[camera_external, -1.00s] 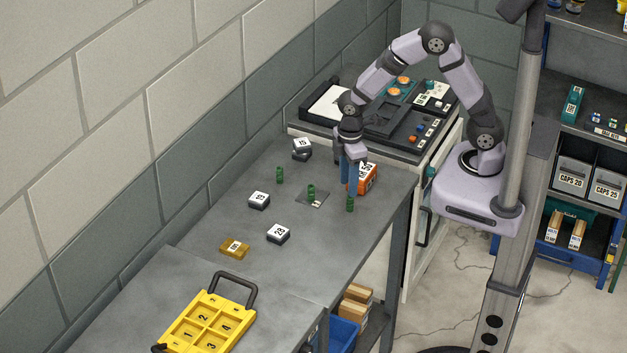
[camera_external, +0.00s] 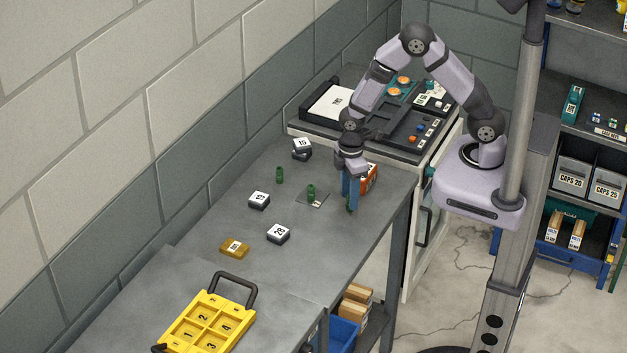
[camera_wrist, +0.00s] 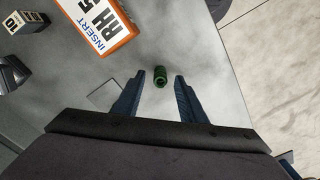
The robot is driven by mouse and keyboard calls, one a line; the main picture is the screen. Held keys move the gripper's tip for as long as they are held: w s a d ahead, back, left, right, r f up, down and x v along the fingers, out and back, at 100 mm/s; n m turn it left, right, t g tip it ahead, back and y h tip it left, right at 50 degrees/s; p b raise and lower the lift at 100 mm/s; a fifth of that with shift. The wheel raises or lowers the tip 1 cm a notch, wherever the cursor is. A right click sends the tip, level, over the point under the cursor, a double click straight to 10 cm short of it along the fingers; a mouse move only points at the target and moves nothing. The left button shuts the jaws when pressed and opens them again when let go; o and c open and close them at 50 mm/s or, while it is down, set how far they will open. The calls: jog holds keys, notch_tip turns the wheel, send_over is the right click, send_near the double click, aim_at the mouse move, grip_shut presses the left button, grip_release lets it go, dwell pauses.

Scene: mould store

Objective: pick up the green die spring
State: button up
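A small green die spring (camera_external: 348,206) stands near the table's right edge, partly hidden by a finger. In the wrist view the same green spring (camera_wrist: 161,77) sits between the fingertips, with a gap on each side. My gripper (camera_external: 349,200) points down with blue fingers, open and empty, low over that spring. It also shows in the wrist view (camera_wrist: 159,78).
An orange box (camera_external: 368,177) stands close behind my gripper. Black-and-white numbered blocks (camera_external: 278,233) and a brass block (camera_external: 234,248) lie on the table (camera_external: 215,215). A yellow tray (camera_external: 208,322) is at the near end. The table's right edge is close by.

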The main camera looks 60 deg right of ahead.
jog(key=shift+f, duration=1.2)
jog(key=shift+c, duration=0.4)
grip_shut()
jog(key=shift+r, duration=0.1)
jog(key=shift+r+b, duration=1.2)
jog(key=shift+r, duration=3.7)
